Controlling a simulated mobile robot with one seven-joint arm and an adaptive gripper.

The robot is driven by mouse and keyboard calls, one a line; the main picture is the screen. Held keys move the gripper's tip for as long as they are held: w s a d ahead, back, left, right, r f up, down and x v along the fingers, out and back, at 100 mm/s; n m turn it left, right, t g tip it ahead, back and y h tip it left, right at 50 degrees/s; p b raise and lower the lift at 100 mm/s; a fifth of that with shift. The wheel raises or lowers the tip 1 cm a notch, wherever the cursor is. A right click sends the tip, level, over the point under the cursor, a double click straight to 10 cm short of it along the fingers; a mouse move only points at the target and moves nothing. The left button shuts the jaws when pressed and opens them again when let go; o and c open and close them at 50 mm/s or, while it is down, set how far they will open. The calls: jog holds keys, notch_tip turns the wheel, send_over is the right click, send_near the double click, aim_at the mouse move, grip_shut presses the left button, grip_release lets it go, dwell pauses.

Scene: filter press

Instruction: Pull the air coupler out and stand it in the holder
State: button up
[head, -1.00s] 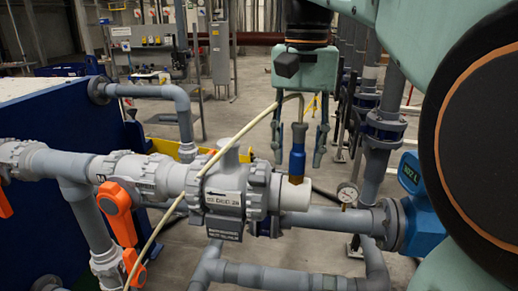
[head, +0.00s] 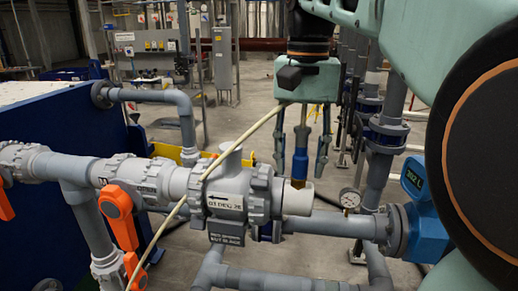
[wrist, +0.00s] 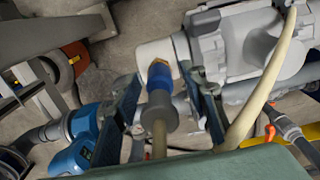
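The air coupler (head: 299,164) has a blue body and a brass lower end, and stands upright at the grey-white pipe stub (head: 298,201) right of the valve. A cream hose runs from its top. My gripper (head: 301,172) points down from above, with one finger on each side of the coupler. In the wrist view my gripper (wrist: 168,105) is open, with gaps between its fingers and the coupler (wrist: 160,98). The brass end meets the white pipe end there; how deep it sits is hidden. I cannot make out a holder in either view.
The grey valve (head: 228,195) and its orange-handled neighbour (head: 117,207) stand close to the left. A pressure gauge (head: 349,198) and a blue meter (head: 424,232) are at right. The cream hose (head: 200,183) crosses in front of the valve.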

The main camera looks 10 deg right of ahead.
aim_at(303, 128)
dwell(0.9)
grip_shut()
jog(key=shift+r+p, duration=0.2)
jog(key=shift+p, duration=0.15)
jog(key=shift+r+p, duration=1.95)
jog(key=shift+p, duration=0.05)
jog(key=shift+r, duration=0.9)
